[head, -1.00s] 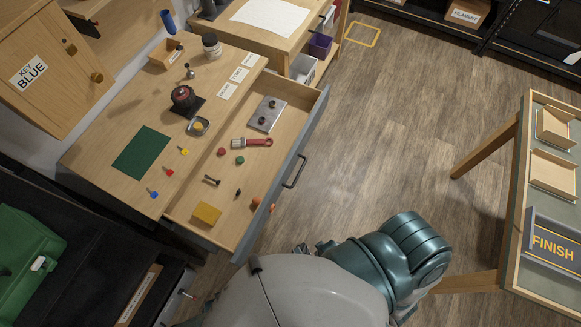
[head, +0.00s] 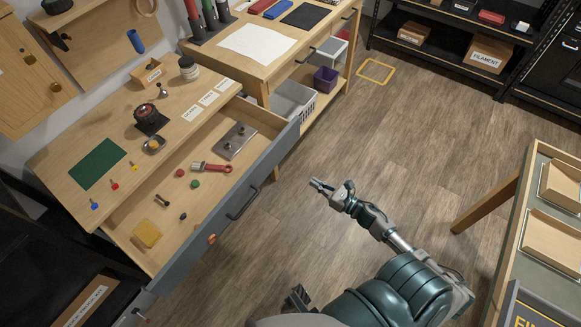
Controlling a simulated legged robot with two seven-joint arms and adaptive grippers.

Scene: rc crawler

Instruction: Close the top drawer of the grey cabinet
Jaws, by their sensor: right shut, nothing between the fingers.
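The top drawer (head: 172,211) of the grey cabinet is pulled well out, with its wooden inside open to view. Its grey front (head: 268,163) faces right and carries a dark bar handle (head: 243,204). My right gripper (head: 316,184) is over the floor to the right of the drawer front, apart from the front and handle. Its fingers are shut and empty, pointing left toward the front. My left gripper does not show clearly in this view.
The drawer holds a metal plate (head: 236,142), a red-handled brush (head: 212,168), a yellow block (head: 148,234) and small parts. The wooden cabinet top (head: 72,205) carries a green mat (head: 98,164). A workbench (head: 527,261) stands at right. Floor between is clear.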

